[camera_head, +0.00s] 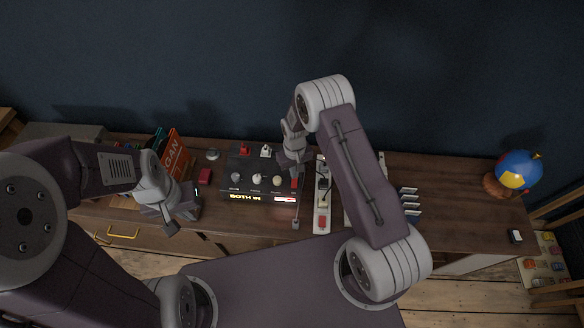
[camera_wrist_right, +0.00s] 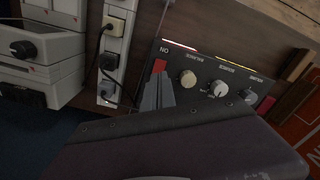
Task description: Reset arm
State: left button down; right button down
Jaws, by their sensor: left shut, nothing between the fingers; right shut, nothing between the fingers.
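My left gripper (camera_head: 172,226) hangs over the front left part of the brown wooden desk (camera_head: 455,190), shut and empty. My right gripper (camera_head: 290,168) is over the right part of the black control box (camera_head: 262,176), shut and empty. In the right wrist view the fingers of my right gripper (camera_wrist_right: 157,95) show in front of the box, beside its red switch. Whether they touch the box cannot be told. The box has several round knobs and a lit strip on its front.
A white power strip (camera_head: 322,215) with plugs lies right of the box. Books (camera_head: 174,155) stand at the left, near a small red block (camera_head: 204,175). A blue, yellow and red globe-like object (camera_head: 519,171) stands at the far right. The desk's right part is mostly clear.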

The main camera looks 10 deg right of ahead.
jog(key=shift+w+f, duration=0.1)
jog(key=shift+w, duration=0.05)
notch_tip(320, 180, up, 14)
jog(key=w+d+m+t+b, duration=0.1)
jog(key=w+d+t+b, duration=0.1)
jog(key=d+t+b, duration=0.15)
jog(key=s+d+r+m+g+b, duration=0.1)
jog(key=s+g+b, duration=0.1)
jog(key=s, duration=1.7)
jog(key=shift+s+d+m, duration=0.2)
jog(key=shift+s+m, duration=0.1)
jog(key=shift+s, duration=0.1)
jog(key=shift+s, duration=0.1)
